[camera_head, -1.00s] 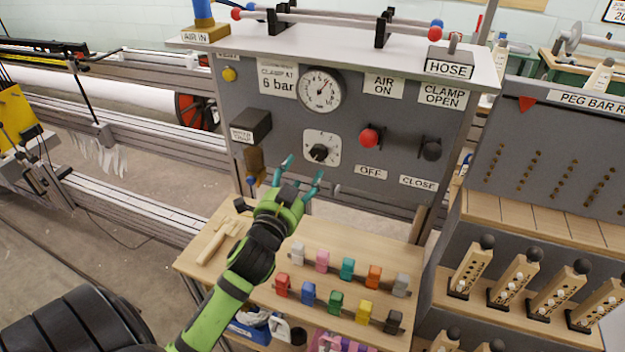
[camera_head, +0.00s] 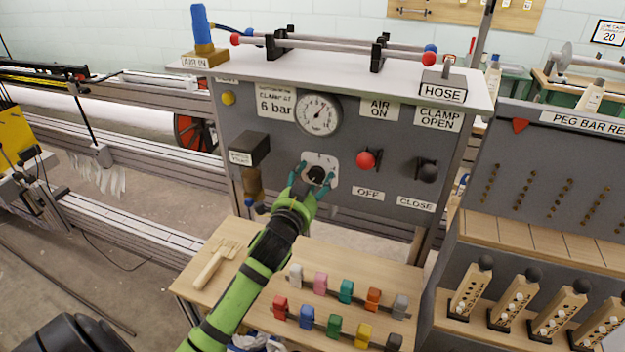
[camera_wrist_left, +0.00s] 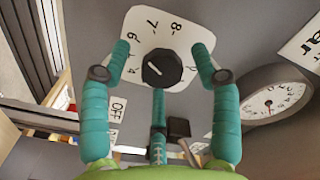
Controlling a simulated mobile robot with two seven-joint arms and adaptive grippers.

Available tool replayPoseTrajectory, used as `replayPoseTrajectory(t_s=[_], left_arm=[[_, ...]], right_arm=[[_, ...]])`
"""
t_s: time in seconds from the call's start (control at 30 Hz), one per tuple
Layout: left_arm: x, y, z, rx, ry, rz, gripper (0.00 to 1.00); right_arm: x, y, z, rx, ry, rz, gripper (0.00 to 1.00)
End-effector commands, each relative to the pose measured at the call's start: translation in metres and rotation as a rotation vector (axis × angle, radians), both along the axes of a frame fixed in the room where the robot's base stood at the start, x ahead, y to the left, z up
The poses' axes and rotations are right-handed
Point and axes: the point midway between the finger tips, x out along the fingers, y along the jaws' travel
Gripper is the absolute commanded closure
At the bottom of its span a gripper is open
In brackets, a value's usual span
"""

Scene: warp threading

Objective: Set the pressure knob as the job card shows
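The black pressure knob (camera_head: 317,174) sits on a white dial plate on the grey panel. In the left wrist view the knob (camera_wrist_left: 162,69) lies between the open teal fingers, with plate numbers such as 4, 6, 7 and 8 around it. My left gripper (camera_head: 315,170) is open around the knob; I cannot tell whether a finger touches it. The job card (camera_head: 275,104) reads "clamp at 6 bar". The round pressure gauge (camera_head: 318,115) is above the knob; its needle is too small to read surely. My right gripper is not in view.
A red knob (camera_head: 366,160) and a black knob (camera_head: 427,170) stick out of the panel to the right. A black box (camera_head: 249,149) juts out at the left. Below, a wooden table (camera_head: 215,262) carries a wooden brush and several coloured clips.

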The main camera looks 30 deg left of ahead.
Motion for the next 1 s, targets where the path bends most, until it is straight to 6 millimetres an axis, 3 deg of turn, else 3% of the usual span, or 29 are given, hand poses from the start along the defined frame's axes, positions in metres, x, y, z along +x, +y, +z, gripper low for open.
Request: replayPoseTrajectory(t_s=[0.03,0.13,0.37,0.6,0.87,0.9,0.93,1.0], left_arm=[[0.000,0.000,0.000,0.000,0.000,0.000,0.53],[0.000,0.000,0.000,0.001,0.001,0.001,0.92],[0.000,0.001,-0.001,-0.001,0.002,0.002,0.93],[0.000,0.001,0.001,-0.140,-0.028,0.005,0.93],[0.000,0.001,-0.002,-0.150,-0.031,0.005,0.93],[0.000,0.001,-0.002,-0.149,-0.030,0.005,0.44],[0.000,0.001,-0.002,-0.149,-0.031,0.004,0.37],[0.000,0.001,-0.002,-0.149,-0.032,0.003,0.37]], right_arm=[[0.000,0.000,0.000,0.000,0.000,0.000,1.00],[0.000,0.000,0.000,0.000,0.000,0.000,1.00],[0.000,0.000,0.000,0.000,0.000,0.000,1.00],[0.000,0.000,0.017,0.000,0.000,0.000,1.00],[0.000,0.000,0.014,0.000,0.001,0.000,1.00],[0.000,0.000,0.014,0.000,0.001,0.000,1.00],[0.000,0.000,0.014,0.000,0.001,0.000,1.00],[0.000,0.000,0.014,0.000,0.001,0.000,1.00]])
